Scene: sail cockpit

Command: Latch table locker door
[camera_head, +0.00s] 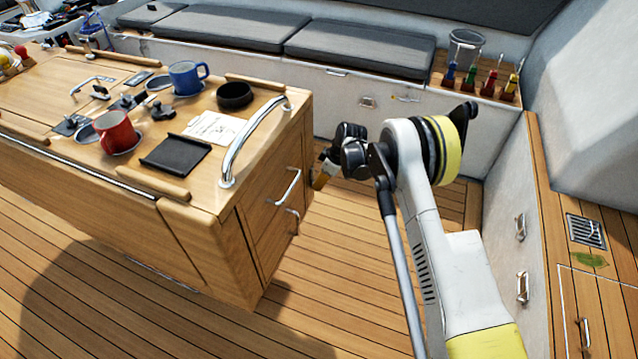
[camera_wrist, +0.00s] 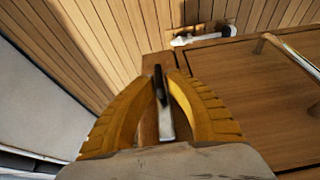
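The table (camera_head: 200,245) has a wooden end face with a locker door (camera_head: 268,205) in it. The door is flush or nearly so; I cannot tell whether it is latched. It bears a silver handle (camera_head: 289,187), with another metal fitting (camera_head: 294,221) below. My gripper (camera_head: 322,178) is close to the right side of this end face, pointing at it. In the wrist view, its two yellow fingers (camera_wrist: 163,76) are partly open, on either side of a narrow dark and silver piece (camera_wrist: 164,105), perhaps the latch. Whether they touch it is unclear. The door panel (camera_wrist: 250,95) lies to the right.
The tabletop carries a red mug (camera_head: 117,131), a blue mug (camera_head: 187,77), a black bowl (camera_head: 234,94) and a curved steel rail (camera_head: 240,150). Cushioned benches (camera_head: 350,45) and a side wall (camera_head: 510,190) bound the cockpit. Wooden floor (camera_head: 330,290) beside the table is clear.

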